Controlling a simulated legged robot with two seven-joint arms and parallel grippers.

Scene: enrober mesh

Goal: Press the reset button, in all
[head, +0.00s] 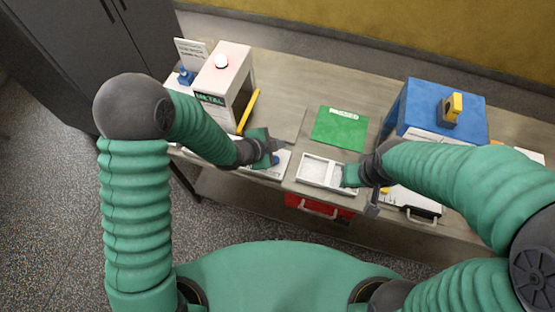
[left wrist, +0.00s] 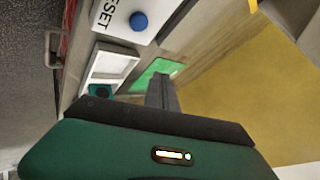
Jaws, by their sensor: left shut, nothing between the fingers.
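The reset button is a round blue button (left wrist: 138,21) on a white panel (left wrist: 112,22) lettered "SET", the start of the word cut off, in the left wrist view. In the head view the panel (head: 270,170) lies at the table's front edge, and the blue button (head: 276,160) shows partly beside my left gripper. My left gripper (head: 280,143) is shut and empty, close to the button; I cannot tell any contact. Its dark fingers (left wrist: 161,92) point away from the button in the wrist view. My right gripper (head: 371,208) hangs by the white tray, its jaws unclear.
A white box labelled METAL (head: 224,75) with a pale dome stands behind the panel, a yellow bar (head: 248,110) beside it. A green PASSED mat (head: 339,128), a two-part white tray (head: 322,184), a red drawer (head: 306,207) and a blue machine (head: 412,105) lie rightward.

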